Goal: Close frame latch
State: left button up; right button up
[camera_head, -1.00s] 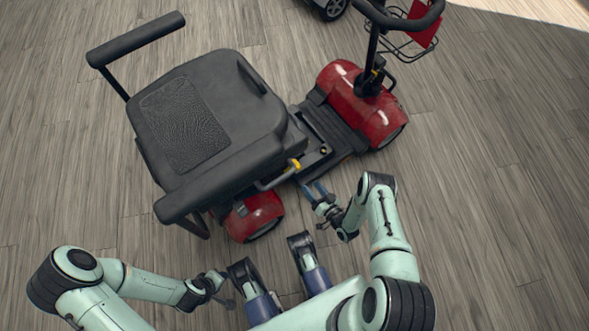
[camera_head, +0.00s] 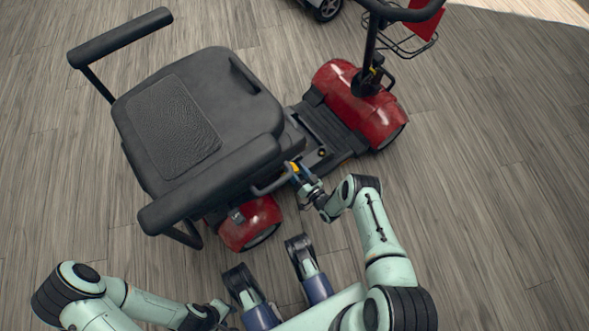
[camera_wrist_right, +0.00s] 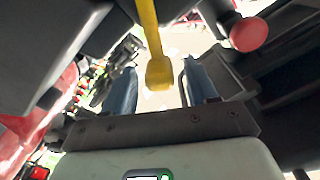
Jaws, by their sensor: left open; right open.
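The frame latch is a yellow-tipped lever (camera_head: 293,168) below the seat's near right corner on the red scooter (camera_head: 251,222). In the right wrist view, the yellow lever (camera_wrist_right: 153,45) hangs from the top with its blunt tip between my two blue fingers. My right gripper (camera_wrist_right: 161,88) is open around the tip, with a gap visible on both sides. In the head view my right gripper (camera_head: 303,180) is at the lever, its fingertips partly hidden. My left gripper (camera_head: 226,310) is open and empty, low in the picture, away from the scooter.
The black seat (camera_head: 195,125) and its armrest (camera_head: 210,185) overhang the latch area. A round red knob (camera_wrist_right: 248,34) is right of the lever in the wrist view. Another scooter's wheel (camera_head: 326,8) shows at the top. The wooden floor (camera_head: 480,220) at the right is clear.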

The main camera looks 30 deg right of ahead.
pick_arm(q)
jog(key=shift+s+f, duration=0.1)
jog(key=shift+s, duration=0.3)
pick_arm(e)
jog(key=shift+w, duration=0.5)
grip_shut()
